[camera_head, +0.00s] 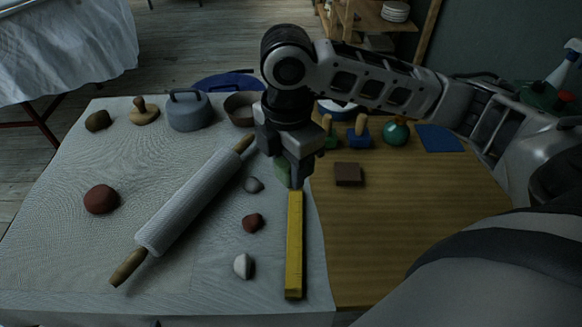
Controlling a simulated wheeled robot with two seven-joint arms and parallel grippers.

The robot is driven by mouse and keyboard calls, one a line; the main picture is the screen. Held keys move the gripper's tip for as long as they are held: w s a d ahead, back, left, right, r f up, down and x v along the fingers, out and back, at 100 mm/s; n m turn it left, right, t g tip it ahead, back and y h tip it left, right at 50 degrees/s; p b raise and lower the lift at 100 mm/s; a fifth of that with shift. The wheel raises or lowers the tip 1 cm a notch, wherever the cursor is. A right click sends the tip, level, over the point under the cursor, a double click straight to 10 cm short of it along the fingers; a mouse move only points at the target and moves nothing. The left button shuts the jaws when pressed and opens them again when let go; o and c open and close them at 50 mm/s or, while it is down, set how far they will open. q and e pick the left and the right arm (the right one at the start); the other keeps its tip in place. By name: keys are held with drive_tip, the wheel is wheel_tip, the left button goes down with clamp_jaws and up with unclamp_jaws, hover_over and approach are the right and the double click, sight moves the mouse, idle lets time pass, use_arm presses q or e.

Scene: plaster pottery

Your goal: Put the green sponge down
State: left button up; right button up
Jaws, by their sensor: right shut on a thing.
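My right gripper (291,176) points down over the middle of the table, near the seam between the white cloth and the bare wood. It is shut on the green sponge (284,171). Only a small green part of the sponge shows between the fingers; the rest is hidden. The gripper is just beyond the far end of a yellow bar (294,245). I cannot tell whether the sponge touches the table. My left gripper is not in view.
A rolling pin (190,202) lies left of the gripper, with small lumps (252,222) between it and the bar. A brown block (348,174) sits to the right. A green round vessel (396,131) and blue cloth (439,138) are farther back. The front right wood is clear.

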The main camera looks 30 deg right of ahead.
drive_tip(key=shift+s+d+f+n, duration=0.1)
drive_tip(key=shift+s+f+n, duration=0.1)
drive_tip(key=shift+n, duration=0.6)
drive_tip(key=shift+w+d+f, duration=0.1)
drive_tip(key=shift+w+d, duration=0.05)
drive_tip(key=shift+w, duration=0.15)
drive_tip(key=w+d+f, duration=0.2)
drive_tip(key=w, duration=0.1)
drive_tip(key=w+d+f+b, duration=0.1)
drive_tip(key=w+d+f, duration=0.1)
drive_tip(key=w+f, duration=0.1)
drive_tip(key=w+d+f+b, duration=0.1)
drive_tip(key=w+d+f, duration=0.1)
drive_tip(key=w+f, duration=0.1)
drive_tip(key=shift+w+d+f, duration=0.15)
drive_tip(key=shift+w+f, duration=0.1)
drive_tip(key=shift+w, duration=0.55)
drive_tip(key=shift+w+d+f, duration=0.3)
drive_tip(key=shift+w+f, duration=0.2)
drive_tip(key=shift+f, duration=1.65)
